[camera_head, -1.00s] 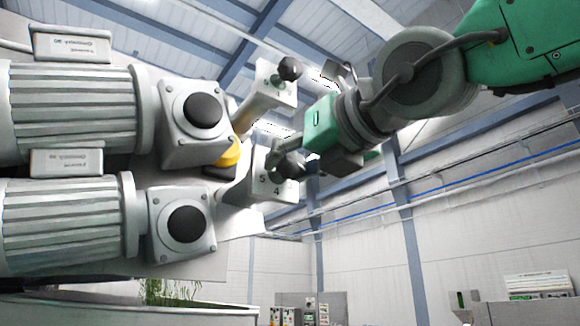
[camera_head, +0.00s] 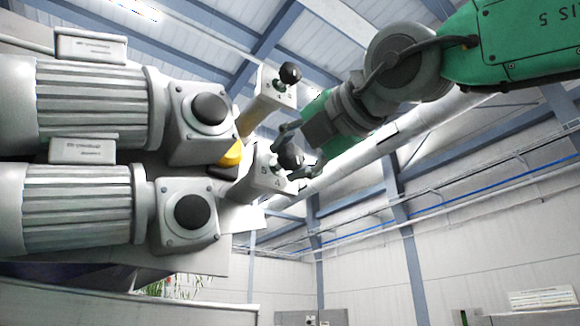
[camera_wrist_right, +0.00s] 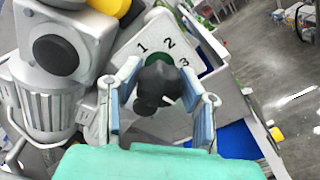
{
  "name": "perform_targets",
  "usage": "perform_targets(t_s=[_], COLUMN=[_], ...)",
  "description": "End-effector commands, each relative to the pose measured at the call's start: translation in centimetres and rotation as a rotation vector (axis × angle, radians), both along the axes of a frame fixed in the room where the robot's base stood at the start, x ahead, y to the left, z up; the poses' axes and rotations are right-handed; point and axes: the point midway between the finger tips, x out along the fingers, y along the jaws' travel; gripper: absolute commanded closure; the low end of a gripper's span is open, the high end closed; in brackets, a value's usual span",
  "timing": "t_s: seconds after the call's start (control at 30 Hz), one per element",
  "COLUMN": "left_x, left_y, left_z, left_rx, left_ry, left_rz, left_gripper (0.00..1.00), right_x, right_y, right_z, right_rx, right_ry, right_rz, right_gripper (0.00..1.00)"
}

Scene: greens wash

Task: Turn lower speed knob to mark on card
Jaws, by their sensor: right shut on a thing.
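The lower speed knob (camera_head: 291,157) is black and sits on a pale dial plate (camera_head: 262,180) with printed numbers, of which 5 and 4 show. My right gripper (camera_head: 297,153) reaches it from the right and is shut on it, a finger on either side. In the right wrist view the knob (camera_wrist_right: 158,85) stands between the blue-padded fingers of the gripper (camera_wrist_right: 160,100), over a green disc. There 1, 2 and 3 show on the plate. The knob's exact pointing is hard to read. I cannot make out a card with a mark. My left gripper is not in view.
The upper knob (camera_head: 289,73) stands on its own plate close above my right gripper. Two ribbed grey motors (camera_head: 85,105) fill the left, with a yellow part (camera_head: 231,153) between their housings. A pale tank edge (camera_head: 120,305) lies below. The right side is open.

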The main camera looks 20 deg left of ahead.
Motion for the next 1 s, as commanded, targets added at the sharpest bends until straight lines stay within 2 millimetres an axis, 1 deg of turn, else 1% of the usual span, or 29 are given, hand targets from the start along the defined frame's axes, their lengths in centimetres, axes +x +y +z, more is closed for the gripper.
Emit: perform_targets(t_s=[0.1,0.4,0.97,1.0], left_x=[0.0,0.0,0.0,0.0], left_y=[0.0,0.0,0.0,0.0], left_z=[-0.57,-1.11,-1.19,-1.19], left_rx=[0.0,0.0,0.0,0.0], left_ry=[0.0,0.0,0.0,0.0], left_rz=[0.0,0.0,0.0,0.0], left_gripper=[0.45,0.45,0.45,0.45], right_x=[0.19,0.21,0.23,0.24], right_y=[-0.08,-0.1,-0.1,-0.11], right_z=[-0.24,-0.21,-0.26,-0.26], right_rx=[0.046,0.117,0.132,0.132], right_ry=[0.061,0.152,0.175,0.175], right_rz=[-0.002,-0.003,-0.003,-0.003], right_gripper=[0.96,0.96,0.96,0.57])
